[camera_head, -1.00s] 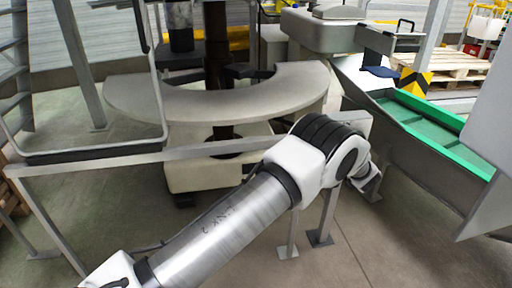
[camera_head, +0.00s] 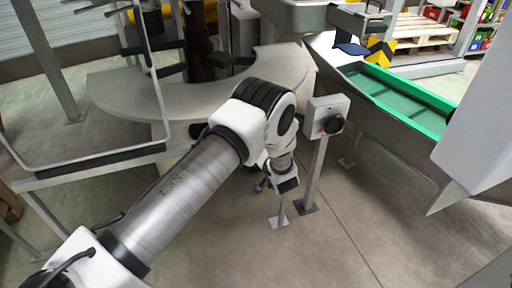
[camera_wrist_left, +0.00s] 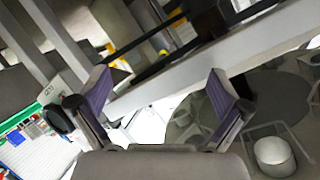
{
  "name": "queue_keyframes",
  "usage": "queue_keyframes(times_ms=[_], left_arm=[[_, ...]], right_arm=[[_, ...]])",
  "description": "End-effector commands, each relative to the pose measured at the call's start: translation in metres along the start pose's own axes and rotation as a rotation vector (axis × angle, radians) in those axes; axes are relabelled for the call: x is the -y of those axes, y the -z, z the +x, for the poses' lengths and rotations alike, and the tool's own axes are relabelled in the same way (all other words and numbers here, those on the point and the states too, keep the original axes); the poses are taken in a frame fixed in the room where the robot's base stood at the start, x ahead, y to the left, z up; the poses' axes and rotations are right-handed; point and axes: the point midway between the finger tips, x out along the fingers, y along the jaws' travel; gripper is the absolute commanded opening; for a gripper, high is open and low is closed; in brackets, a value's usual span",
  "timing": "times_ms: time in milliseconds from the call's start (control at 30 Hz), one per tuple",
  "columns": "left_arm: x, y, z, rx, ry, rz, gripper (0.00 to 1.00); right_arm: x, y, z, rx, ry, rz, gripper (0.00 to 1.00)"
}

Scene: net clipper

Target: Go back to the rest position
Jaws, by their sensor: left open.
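My left arm comes in from the lower left of the head view, bends at its black-ribbed elbow and points down beyond it. My left gripper (camera_head: 262,185) is small and partly hidden there, left of a control box post. In the left wrist view the left gripper (camera_wrist_left: 160,78) shows two fingers with purple pads spread wide apart. Nothing is held between them. My right gripper is in neither view.
A curved grey table (camera_head: 140,95) stands behind my arm. A control box (camera_head: 327,116) on a post is close to the right of the elbow. A green-edged conveyor (camera_head: 400,95) lies at the right. A metal frame (camera_head: 90,165) stands at the left. Floor at lower right is clear.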

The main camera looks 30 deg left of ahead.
Motion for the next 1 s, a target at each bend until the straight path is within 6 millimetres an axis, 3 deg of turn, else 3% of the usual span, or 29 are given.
queue_keyframes(times_ms=[467,567,667,767,800,900,1000], left_arm=[[0.000,-0.001,0.000,0.001,-0.002,0.002,1.00],[0.001,-0.015,0.003,0.021,0.001,0.009,1.00],[0.005,-0.060,-0.007,0.080,-0.037,0.099,1.00],[0.001,-0.134,-0.038,0.167,-0.189,0.232,1.00],[-0.001,-0.165,-0.057,0.213,-0.269,0.266,1.00],[-0.001,-0.230,-0.112,0.343,-0.457,0.298,1.00],[0.005,-0.277,-0.167,0.480,-0.605,0.295,1.00]], right_arm=[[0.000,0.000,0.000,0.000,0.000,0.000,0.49],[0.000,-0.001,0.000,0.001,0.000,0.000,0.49],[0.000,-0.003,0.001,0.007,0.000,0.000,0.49],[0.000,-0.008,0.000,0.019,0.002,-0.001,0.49],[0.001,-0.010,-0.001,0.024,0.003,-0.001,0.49],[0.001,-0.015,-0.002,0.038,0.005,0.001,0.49],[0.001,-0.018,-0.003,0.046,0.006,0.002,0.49]])
